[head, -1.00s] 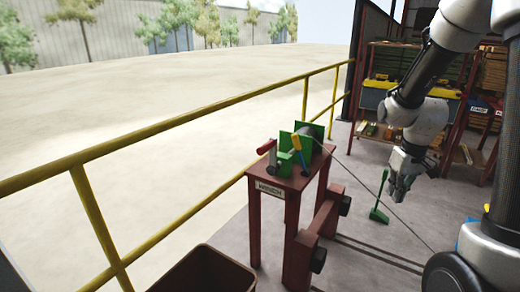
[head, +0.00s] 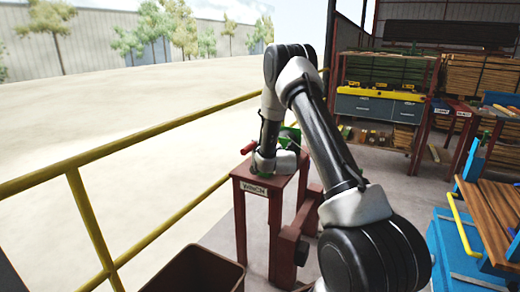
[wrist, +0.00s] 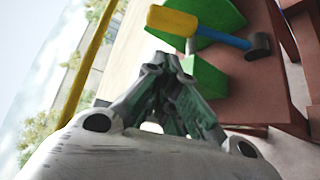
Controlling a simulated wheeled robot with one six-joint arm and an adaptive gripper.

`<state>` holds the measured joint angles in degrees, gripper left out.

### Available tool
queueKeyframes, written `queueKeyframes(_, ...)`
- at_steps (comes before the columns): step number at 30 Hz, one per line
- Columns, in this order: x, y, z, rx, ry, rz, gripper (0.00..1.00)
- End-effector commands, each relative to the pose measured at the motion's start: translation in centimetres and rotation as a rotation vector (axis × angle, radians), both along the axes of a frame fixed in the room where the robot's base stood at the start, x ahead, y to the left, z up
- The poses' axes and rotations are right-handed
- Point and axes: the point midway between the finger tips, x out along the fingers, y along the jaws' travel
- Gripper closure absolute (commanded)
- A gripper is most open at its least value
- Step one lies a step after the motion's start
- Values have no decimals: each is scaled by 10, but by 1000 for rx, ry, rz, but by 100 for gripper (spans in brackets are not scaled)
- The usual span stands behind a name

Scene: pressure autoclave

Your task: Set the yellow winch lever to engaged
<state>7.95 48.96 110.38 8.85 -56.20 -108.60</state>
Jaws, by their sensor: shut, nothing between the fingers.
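The winch lever shows in the wrist view with a yellow grip (wrist: 172,22), a blue shaft and a dark round pivot at its right end. It lies across the top of the picture in front of green winch plates (wrist: 208,76). My gripper (wrist: 168,62) is shut and empty, its fingertips just below the yellow grip in the picture. A small gap shows between them; depth is hard to judge. In the head view my arm hides the lever and most of the winch; a green winch part (head: 293,133) and the red handle (head: 249,148) show beside it.
The winch stands on a dark red table (head: 246,180) labelled WINCH. A yellow railing (head: 130,152) runs close behind it. A brown bin (head: 195,272) stands in front. Shelves of timber and a blue bench (head: 455,235) are at the right.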

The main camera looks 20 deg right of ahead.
Motion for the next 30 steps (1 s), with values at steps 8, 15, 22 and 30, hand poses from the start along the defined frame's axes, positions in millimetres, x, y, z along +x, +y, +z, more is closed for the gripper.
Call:
queueKeyframes(8, 0, 0, 0, -37, 12, 10, 100)
queueKeyframes(15, 5, -1, -2, -35, 12, 9, 100)
queueKeyframes(22, 40, -11, -11, -34, 12, 9, 100)
queueKeyframes(30, 80, -23, -21, -34, 12, 8, 100)
